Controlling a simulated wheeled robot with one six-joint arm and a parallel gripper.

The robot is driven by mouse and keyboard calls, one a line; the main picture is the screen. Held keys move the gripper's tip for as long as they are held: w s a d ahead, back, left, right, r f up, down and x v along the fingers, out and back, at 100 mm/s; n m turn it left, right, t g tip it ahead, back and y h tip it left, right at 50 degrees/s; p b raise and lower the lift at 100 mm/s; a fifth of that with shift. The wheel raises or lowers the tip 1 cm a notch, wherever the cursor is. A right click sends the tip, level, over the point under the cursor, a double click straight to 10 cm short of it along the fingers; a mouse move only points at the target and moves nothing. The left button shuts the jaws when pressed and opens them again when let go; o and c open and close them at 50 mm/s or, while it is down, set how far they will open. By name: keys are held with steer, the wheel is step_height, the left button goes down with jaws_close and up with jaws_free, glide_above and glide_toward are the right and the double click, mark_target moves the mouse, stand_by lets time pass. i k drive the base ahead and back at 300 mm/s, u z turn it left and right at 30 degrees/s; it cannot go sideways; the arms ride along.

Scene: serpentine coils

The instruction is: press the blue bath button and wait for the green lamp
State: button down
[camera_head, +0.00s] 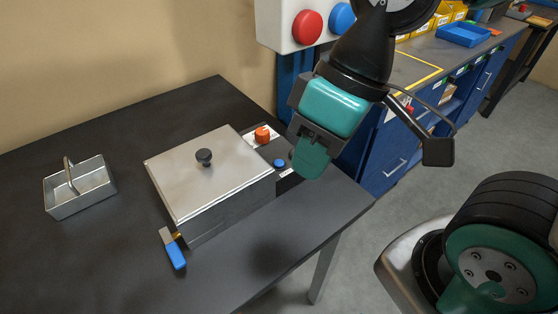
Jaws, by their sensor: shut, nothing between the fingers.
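The metal bath (222,204) stands on the dark table with its flat lid (180,180) on and a black lid knob on top. On the dark panel at its right side is a small blue button (280,163), with an orange-red knob (262,134) behind it. My gripper (309,162) is shut and empty, pointing down just right of the blue button. I cannot tell its height above the panel or whether it touches anything. No lit green lamp shows; part of the panel is hidden behind my gripper.
A metal carrier with a handle (78,200) stands at the left of the table. A blue-handled valve (175,254) sticks out at the bath's front. A wall box (282,22) with large red and blue buttons is behind my arm. The table's front right is clear.

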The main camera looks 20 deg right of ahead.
mark_target(278, 164)
steer(key=z, duration=2.6)
steer(key=k, duration=0.9)
steer(key=u, duration=1.85)
